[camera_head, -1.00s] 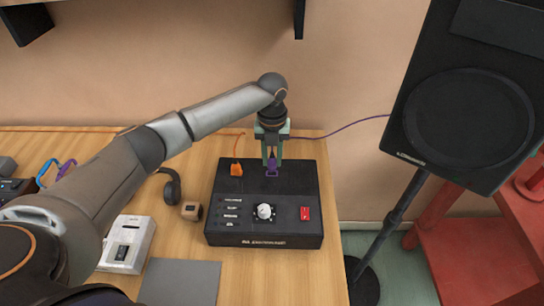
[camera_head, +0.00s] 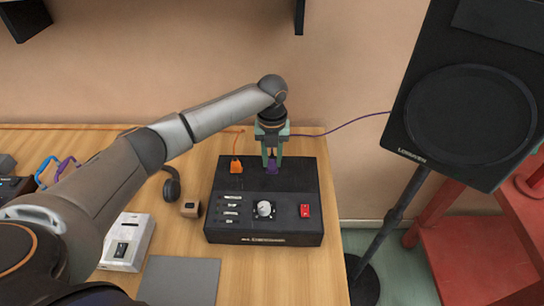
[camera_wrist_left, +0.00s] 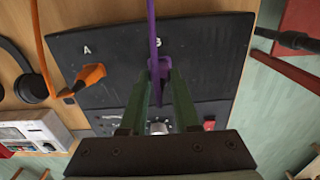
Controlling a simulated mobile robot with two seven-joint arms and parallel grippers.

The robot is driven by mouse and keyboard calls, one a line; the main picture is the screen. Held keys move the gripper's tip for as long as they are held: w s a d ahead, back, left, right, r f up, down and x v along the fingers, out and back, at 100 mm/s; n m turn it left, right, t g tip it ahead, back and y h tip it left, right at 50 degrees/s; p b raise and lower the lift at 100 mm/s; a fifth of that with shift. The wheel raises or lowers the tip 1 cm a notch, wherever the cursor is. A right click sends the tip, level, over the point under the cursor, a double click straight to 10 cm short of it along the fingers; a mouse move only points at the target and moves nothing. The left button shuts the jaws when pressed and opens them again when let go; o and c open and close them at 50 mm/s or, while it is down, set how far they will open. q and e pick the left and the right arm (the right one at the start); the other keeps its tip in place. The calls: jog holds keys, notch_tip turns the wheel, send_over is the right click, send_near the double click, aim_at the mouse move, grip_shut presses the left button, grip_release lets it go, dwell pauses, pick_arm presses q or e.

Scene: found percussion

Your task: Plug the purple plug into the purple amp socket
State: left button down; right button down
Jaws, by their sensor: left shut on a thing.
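The black amp box (camera_head: 228,204) stands on the wooden table, with a white knob and a red switch on its top. My left gripper (camera_head: 272,160) points down over the back part of the amp, shut on the purple plug (camera_head: 271,169). The purple plug also shows between the fingers in the left wrist view (camera_wrist_left: 158,68), close to the letter B. The plug is at the amp's top; the fingers hide its tip and the purple socket, so I cannot tell whether it is seated. My right gripper is not in view.
An orange plug (camera_head: 236,165) stands in the amp left of the purple one. Headphones (camera_head: 171,185), a small wooden block (camera_head: 190,209) and a white box (camera_head: 128,243) lie to the left. A speaker (camera_head: 470,110) on a stand is at the right.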

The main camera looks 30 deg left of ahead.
aim_at(273, 159)
pick_arm(q)
jog(key=shift+f+b, duration=0.3)
jog(key=shift+f, duration=0.45)
jog(key=c, duration=0.6)
grip_release()
jog(key=shift+o, duration=0.2)
notch_tip(273, 159, up, 13)
jog(key=shift+f+b, duration=0.2)
jog(key=shift+b, duration=0.15)
jog(key=shift+d+f, duration=0.1)
